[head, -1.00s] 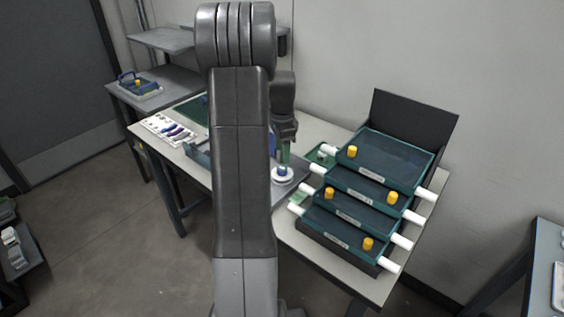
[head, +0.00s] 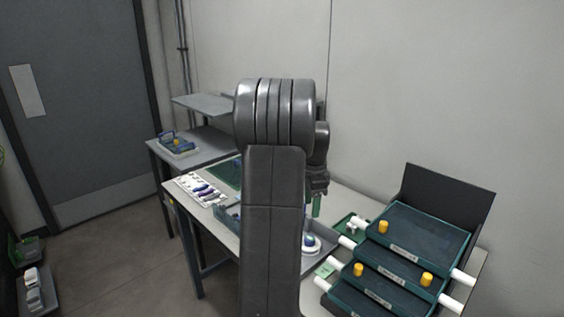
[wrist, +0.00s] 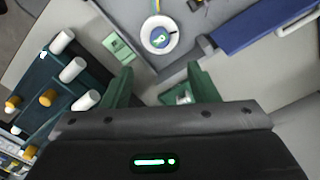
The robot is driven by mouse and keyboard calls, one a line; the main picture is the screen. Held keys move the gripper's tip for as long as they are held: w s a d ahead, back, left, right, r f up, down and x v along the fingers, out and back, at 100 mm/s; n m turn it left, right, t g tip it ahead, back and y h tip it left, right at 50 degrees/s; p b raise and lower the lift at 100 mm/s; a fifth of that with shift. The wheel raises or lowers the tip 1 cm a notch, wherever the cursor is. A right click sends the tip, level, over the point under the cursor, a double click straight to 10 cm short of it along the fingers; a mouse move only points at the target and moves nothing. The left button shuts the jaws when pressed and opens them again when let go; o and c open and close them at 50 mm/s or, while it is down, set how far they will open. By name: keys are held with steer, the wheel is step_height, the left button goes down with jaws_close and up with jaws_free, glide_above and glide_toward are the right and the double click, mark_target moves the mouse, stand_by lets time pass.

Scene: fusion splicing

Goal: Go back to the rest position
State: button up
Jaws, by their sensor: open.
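My gripper (wrist: 158,82) shows in the wrist view with its two green fingers apart and nothing between them. In the head view my gripper (head: 316,205) points down over the work table (head: 225,222), partly hidden behind my dark arm. A round white dish (wrist: 160,35) with a blue and green item in it lies beyond the fingertips in the wrist view. The dish also shows in the head view (head: 311,246), below my gripper and apart from it.
Stacked teal trays (head: 415,237) with yellow knobs and white handles stand at the right. A white strip with purple items (head: 202,189) lies on the table's left. A side table (head: 190,147) holds a blue carrier (head: 178,146).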

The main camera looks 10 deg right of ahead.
step_height(320, 180, down, 13)
steer(key=shift+r, duration=0.1)
steer(key=shift+r, duration=0.15)
stand_by(0.4)
